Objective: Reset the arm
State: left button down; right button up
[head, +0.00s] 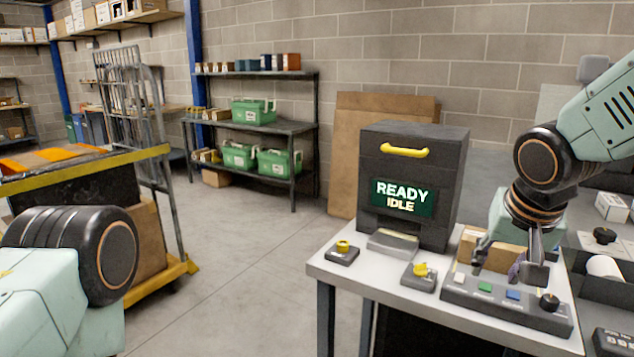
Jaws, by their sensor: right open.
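My right arm comes in from the right edge, and its gripper (508,268) hangs fingers down over a grey control panel (505,303) on the white table. The gripper is open, and I see nothing held in it. The panel has a white, a green (484,287) and a blue button (513,295) and a black knob (549,302). I cannot tell whether the fingers touch the panel. A dark machine (413,185) with a yellow handle stands behind, and its screen reads "READY IDLE". Part of my left arm shows at the lower left; its gripper is out of view.
Two small boxes with yellow knobs, the left one (342,253) and the right one (419,277), sit on the white table (375,281). A cardboard box (490,250) stands behind the gripper. A yellow-edged cart (160,283) is at the left. The floor between is clear.

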jog(key=w+a+f+n+t+y, duration=0.1)
jog(key=w+a+f+n+t, duration=0.1)
jog(key=w+a, duration=0.1)
jog(key=s+a+f+n+y, duration=0.1)
jog(key=s+f, duration=0.3)
jog(key=f, duration=0.6)
jog(key=s+a+f+n, duration=0.1)
jog(key=s+f, duration=0.4)
jog(key=f, duration=0.6)
jog(key=s+f+g, duration=0.3)
jog(key=s+f, duration=0.4)
jog(key=s, duration=0.5)
jog(key=s+f+g, duration=0.3)
jog(key=s+f, duration=0.4)
jog(key=s, duration=0.5)
jog(key=shift+s+f+g+h, duration=0.15)
jog(key=shift+s+g+h, duration=0.1)
jog(key=shift+g+h, duration=0.15)
jog(key=shift+w+d, duration=0.1)
